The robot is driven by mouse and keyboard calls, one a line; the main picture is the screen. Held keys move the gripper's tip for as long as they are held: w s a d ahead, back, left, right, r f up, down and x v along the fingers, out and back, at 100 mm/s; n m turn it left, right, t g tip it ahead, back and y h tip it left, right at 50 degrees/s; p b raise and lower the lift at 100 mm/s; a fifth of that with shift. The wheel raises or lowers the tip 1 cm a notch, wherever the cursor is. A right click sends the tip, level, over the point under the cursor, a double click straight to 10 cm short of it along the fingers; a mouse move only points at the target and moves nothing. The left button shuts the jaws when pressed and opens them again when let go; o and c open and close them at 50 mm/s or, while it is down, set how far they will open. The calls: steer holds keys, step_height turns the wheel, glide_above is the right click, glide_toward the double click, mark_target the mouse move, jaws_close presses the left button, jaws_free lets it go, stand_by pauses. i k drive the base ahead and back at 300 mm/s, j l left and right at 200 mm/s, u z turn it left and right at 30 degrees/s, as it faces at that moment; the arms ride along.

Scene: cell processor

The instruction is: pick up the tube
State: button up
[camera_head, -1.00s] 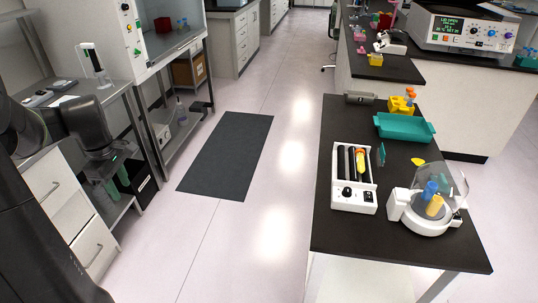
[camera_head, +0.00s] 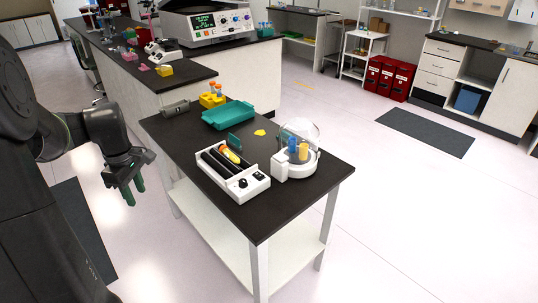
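A yellow-and-orange tube (camera_head: 230,155) lies on the dark rollers of a white roller mixer (camera_head: 251,188) on the black-topped table. Orange-capped tubes (camera_head: 213,88) stand in a yellow rack (camera_head: 207,100) at the table's far end. A white mini centrifuge (camera_head: 283,171) with a clear raised lid holds a blue piece (camera_head: 292,144) and a yellow piece (camera_head: 303,152). My gripper (camera_head: 133,193) has green fingers that look apart, with nothing visible between them. It hangs left of the table, well clear of every tube.
A teal tray (camera_head: 228,115), a grey case (camera_head: 175,107) and a small yellow piece (camera_head: 259,132) lie on the table (camera_head: 279,213). A lab bench (camera_head: 190,75) with a large digital device (camera_head: 208,20) stands behind. The floor to the right of the table is open.

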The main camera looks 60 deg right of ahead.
mark_target(224, 150)
steer(key=i+l+z, duration=0.25)
steer(key=z, duration=0.2)
steer(key=i+l+z, duration=0.1)
steer(key=i+z, duration=0.6)
steer(key=z, duration=0.2)
steer(key=i+u, duration=0.1)
steer(key=i+l, duration=0.05)
steer(key=i, duration=0.05)
